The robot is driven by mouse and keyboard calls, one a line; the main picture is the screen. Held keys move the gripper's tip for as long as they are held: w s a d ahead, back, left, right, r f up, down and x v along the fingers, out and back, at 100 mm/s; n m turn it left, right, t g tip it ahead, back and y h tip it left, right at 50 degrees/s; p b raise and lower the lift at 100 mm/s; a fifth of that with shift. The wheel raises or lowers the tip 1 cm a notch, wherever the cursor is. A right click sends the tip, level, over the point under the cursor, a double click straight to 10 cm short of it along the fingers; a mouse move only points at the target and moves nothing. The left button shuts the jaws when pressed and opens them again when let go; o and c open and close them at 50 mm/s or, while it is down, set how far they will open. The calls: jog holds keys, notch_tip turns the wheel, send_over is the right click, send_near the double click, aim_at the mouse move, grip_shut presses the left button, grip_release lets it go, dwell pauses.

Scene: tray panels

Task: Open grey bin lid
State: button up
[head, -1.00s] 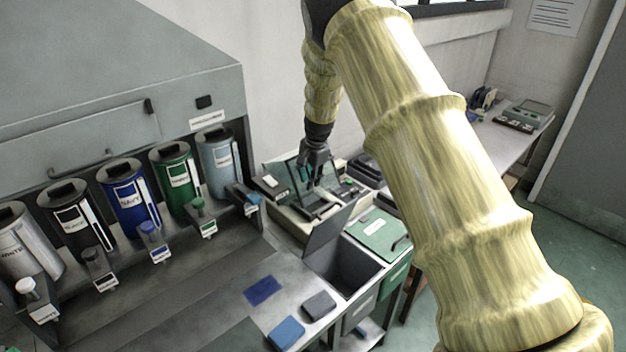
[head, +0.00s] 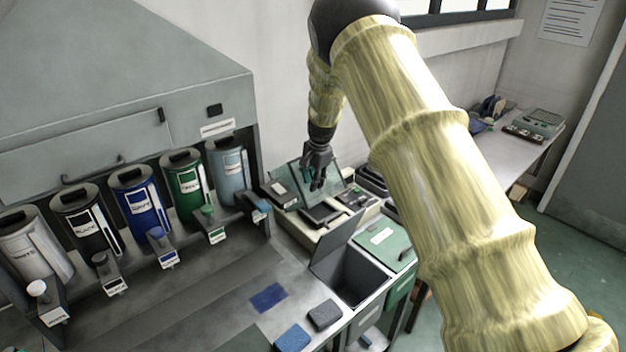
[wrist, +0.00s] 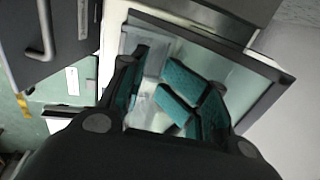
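The grey bin (head: 362,276) is sunk at the right end of the counter and its dark inside shows. Its grey lid (head: 337,240) stands raised on the bin's left side, tilted up. My gripper (head: 318,184) is beyond the lid, above the equipment at the back, and is not touching the lid. In the wrist view my gripper (wrist: 170,98) has its two teal-padded fingers apart with a framed glassy panel (wrist: 245,75) behind them. Other teal shapes show in that panel; I cannot tell if they are reflections.
A green bin lid (head: 382,241) lies shut right of the grey bin. Several labelled canisters (head: 138,200) line the left. A blue sponge (head: 292,338), a grey sponge (head: 325,314) and a blue patch (head: 268,297) lie on the counter front. A side table (head: 520,150) stands at back right.

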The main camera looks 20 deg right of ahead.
jog(key=shift+r, duration=0.4)
notch_tip(320, 180, up, 7)
jog(key=s, duration=0.1)
jog(key=shift+s+d, duration=0.25)
jog(key=shift+d, duration=0.1)
dwell(0.3)
